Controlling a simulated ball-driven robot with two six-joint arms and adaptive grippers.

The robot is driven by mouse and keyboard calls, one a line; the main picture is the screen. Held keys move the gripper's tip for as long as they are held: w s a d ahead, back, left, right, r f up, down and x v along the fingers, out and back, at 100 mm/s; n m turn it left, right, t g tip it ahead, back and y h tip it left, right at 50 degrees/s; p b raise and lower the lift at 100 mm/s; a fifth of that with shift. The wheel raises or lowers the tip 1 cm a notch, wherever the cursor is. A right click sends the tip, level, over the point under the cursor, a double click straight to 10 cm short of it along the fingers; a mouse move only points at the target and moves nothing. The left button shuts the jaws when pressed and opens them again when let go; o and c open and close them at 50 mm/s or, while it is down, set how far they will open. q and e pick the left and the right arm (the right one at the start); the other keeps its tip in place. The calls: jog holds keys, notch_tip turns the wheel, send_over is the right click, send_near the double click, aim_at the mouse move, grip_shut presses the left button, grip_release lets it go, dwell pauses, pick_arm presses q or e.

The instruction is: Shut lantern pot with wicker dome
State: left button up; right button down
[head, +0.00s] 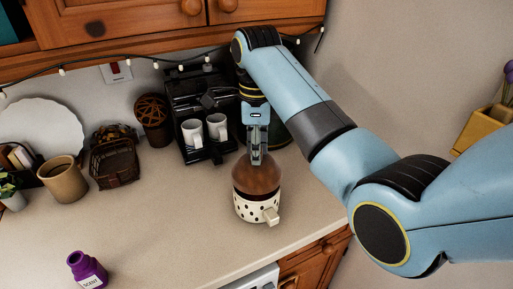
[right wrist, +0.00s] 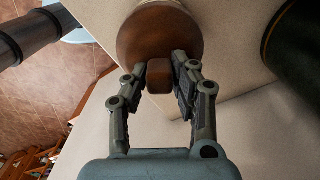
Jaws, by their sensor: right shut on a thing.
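The lantern pot (head: 247,209) is cream with dark dots and a pale stub handle, and stands upright on the counter near its front edge. The wicker dome (head: 256,178), a smooth-looking brown lid, is right over the pot's mouth, roughly level. I cannot tell whether it rests fully on the rim. My right gripper (head: 257,158) points down from above. In the right wrist view the gripper (right wrist: 173,75) is shut on the knob of the brown dome (right wrist: 160,35). My left gripper is out of view.
A black coffee machine (head: 177,92) with two white mugs (head: 216,127) stands behind the pot. A brown lattice-topped pot (head: 152,110), wicker basket (head: 114,163) and tan mug (head: 63,180) line the back left. A purple bottle (head: 87,271) stands front left. Mid-left counter is clear.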

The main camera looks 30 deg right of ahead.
jog(key=shift+f, duration=0.75)
jog(key=shift+f, duration=0.4)
jog(key=c, duration=1)
grip_release()
jog(key=shift+f, duration=0.1)
